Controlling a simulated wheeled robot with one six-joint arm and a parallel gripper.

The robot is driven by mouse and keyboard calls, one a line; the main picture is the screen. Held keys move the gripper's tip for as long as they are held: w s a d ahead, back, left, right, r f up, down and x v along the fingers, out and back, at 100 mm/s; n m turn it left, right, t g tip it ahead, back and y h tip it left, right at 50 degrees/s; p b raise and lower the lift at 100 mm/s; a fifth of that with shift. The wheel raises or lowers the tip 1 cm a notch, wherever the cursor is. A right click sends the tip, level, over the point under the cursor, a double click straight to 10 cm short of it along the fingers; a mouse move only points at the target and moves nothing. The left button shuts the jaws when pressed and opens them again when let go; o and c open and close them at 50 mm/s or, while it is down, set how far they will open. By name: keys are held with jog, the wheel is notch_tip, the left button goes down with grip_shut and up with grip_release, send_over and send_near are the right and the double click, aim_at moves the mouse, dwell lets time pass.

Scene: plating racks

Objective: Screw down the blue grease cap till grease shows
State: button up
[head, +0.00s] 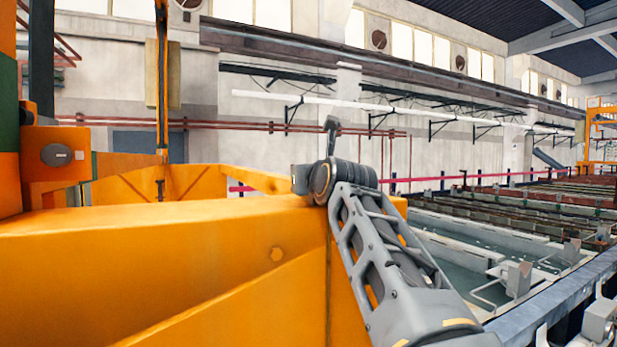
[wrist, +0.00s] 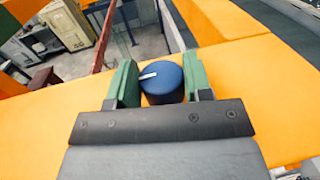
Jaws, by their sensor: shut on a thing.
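The blue grease cap (wrist: 163,84) shows in the wrist view as a round blue knob with a white mark on its top left. My gripper (wrist: 160,86) has its two green-padded fingers on either side of the cap and is shut on it. The cap sits over the orange beam; its lower part and any grease are hidden by my gripper. In the head view my arm reaches to the top of the orange beam (head: 160,235), and the cap is hidden there behind my wrist.
An orange post with a grey round fitting (head: 56,155) stands at the left in the head view. Open tanks (head: 490,245) of liquid lie to the right, with a blue-grey edge rail (head: 560,300). Cabinets (wrist: 68,25) stand on the floor far below in the wrist view.

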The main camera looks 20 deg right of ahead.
dwell(0.3)
jog(key=o, duration=0.9)
jog(key=s+b, duration=0.1)
jog(key=s, duration=0.3)
jog(key=s+a+b, duration=0.1)
jog(key=s+b, duration=0.1)
jog(key=s, duration=0.3)
jog(key=s+a+b, duration=0.1)
jog(key=s, duration=0.3)
jog(key=shift+s+a+b, duration=0.1)
jog(key=shift+s+b, duration=0.2)
jog(key=shift+s, duration=0.05)
